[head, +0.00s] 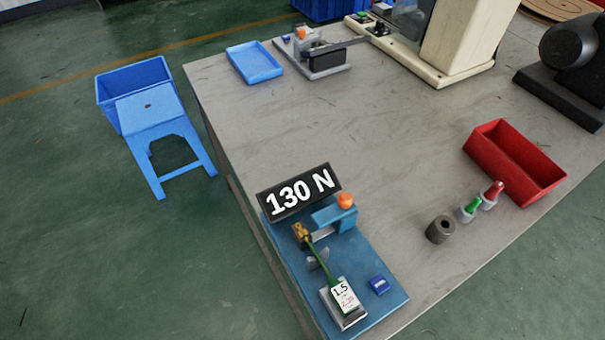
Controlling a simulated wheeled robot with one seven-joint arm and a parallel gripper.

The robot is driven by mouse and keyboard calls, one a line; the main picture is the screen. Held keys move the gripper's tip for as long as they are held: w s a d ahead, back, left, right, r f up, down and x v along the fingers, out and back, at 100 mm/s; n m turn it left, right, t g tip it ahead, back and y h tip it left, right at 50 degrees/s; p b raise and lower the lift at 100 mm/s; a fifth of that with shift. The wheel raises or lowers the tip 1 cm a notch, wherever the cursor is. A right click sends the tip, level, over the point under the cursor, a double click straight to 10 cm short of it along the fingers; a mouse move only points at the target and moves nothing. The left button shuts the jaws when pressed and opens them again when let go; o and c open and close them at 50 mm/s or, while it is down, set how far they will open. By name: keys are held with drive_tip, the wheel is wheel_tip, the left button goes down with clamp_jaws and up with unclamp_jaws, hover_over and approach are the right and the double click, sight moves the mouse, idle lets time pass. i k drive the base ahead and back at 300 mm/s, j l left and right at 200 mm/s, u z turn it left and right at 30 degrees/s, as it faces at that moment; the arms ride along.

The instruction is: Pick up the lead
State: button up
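A thin green lead (322,262) lies on a blue pull-test fixture (384,308) at the near edge of the table. Its upper end meets a small brass-coloured piece (300,231) beside the fixture's jaw. Its lower end runs to a grey block (349,319), where a white tag (343,294) reads "1.5" with smaller red print beneath. I cannot tell how firmly either end is held. A black display (299,192) on the fixture reads "130 N". My gripper is not in view.
A dark grey cylinder (440,229), a green-topped piece (469,209), a red-topped piece (491,195) and a red bin (515,162) stand to the right. A blue tray (254,62) and a machine (450,50) are at the back. The table's middle is clear.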

sight(345, 301)
drive_tip(key=u, duration=0.55)
drive_tip(key=k+l+u, duration=0.2)
drive_tip(key=l+u, duration=0.15)
drive_tip(key=k+l+u, duration=0.6)
drive_tip(key=u, duration=0.15)
drive_tip(key=l, duration=0.1)
